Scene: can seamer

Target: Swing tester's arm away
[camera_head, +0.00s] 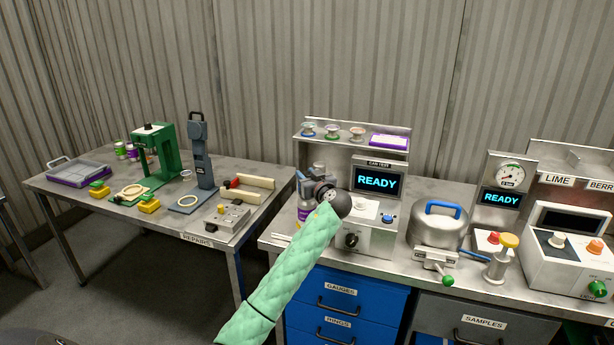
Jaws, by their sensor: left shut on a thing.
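The can tester (372,238) stands at the left end of the right bench. Its screen (377,182) reads READY, and its front has a black knob (351,240) and a blue button (388,219). My left gripper (304,181) is at the tester's left side, with my green-sleeved arm reaching up from below. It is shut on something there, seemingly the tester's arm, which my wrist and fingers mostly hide. A can with a purple label (305,213) shows partly below the gripper. My right gripper is not in view.
A shelf (350,142) with small dishes stands behind the tester. A steel pot with a blue handle (438,227) and a gauge unit (505,190) stand to the right. Blue drawers (342,288) are below. The left table (100,207) holds a green press (165,150) and trays.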

